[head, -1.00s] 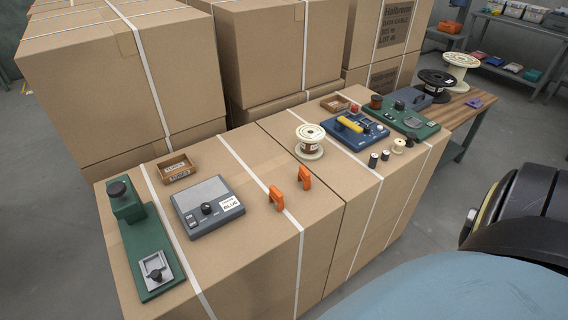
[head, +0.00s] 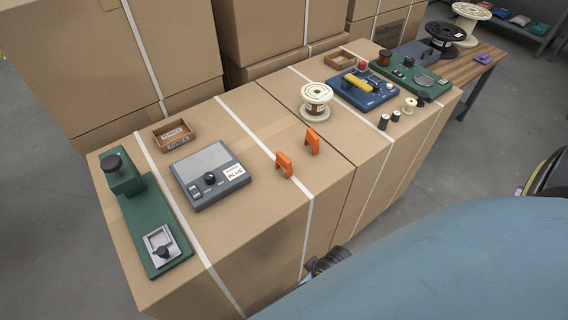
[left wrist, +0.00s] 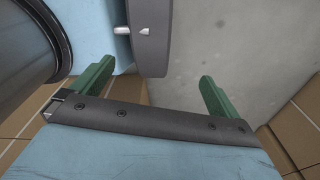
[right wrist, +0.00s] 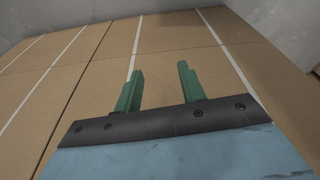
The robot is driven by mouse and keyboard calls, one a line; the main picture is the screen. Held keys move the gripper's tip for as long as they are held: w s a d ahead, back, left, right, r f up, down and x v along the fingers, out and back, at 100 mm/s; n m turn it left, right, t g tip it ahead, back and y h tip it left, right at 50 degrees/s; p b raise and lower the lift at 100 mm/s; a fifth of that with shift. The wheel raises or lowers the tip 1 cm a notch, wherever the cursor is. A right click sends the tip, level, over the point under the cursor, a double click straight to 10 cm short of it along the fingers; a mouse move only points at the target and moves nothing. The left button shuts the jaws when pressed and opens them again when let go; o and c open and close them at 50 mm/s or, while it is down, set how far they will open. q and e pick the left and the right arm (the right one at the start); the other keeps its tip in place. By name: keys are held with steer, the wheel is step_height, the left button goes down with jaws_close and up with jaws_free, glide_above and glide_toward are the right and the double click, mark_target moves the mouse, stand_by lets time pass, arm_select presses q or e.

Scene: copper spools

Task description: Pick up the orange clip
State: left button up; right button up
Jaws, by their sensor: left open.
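Two orange clips stand on the near cardboard box in the head view, one nearer (head: 284,164) and one a little farther right (head: 312,141). They look like small arches and are apart from each other. My left gripper (left wrist: 155,85) is open and empty in the left wrist view, with its green fingers wide apart. My right gripper (right wrist: 160,72) has its green fingers apart with nothing between them, over cardboard boxes in its wrist view. Neither wrist view shows a clip. I cannot make out either gripper's fingers in the head view.
Left of the clips lie a grey device labelled BLUE (head: 210,174), a green fixture (head: 145,218) and a wooden tray (head: 174,136). A cream spool (head: 316,101) and a blue fixture (head: 362,92) stand behind right. Taller boxes (head: 85,65) rise behind. The clips' right-front side is bare cardboard.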

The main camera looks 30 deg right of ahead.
step_height(320, 180, up, 13)
steer(key=w+d+t, duration=0.1)
steer(key=w+t, duration=0.1)
steer(key=w, duration=0.1)
steer(key=m+t+y, duration=0.1)
steer(key=t, duration=0.8)
glide_toward(286, 159)
steer(key=b+x, duration=0.2)
steer(key=x, duration=0.5)
steer(key=shift+r, duration=0.2)
steer(key=shift+x, duration=0.8)
steer(key=b+x, duration=0.1)
steer(key=x, duration=0.3)
steer(key=shift+w+f, duration=0.15)
steer(key=shift+f, duration=0.1)
arm_select(q)
steer(key=a+f, duration=0.1)
steer(key=w+a+f, duration=0.1)
steer(key=f, duration=0.1)
steer(key=shift+a+f, duration=0.1)
steer(key=shift+f, duration=0.15)
steer(key=shift+w, duration=0.15)
arm_select(e)
jaws_close()
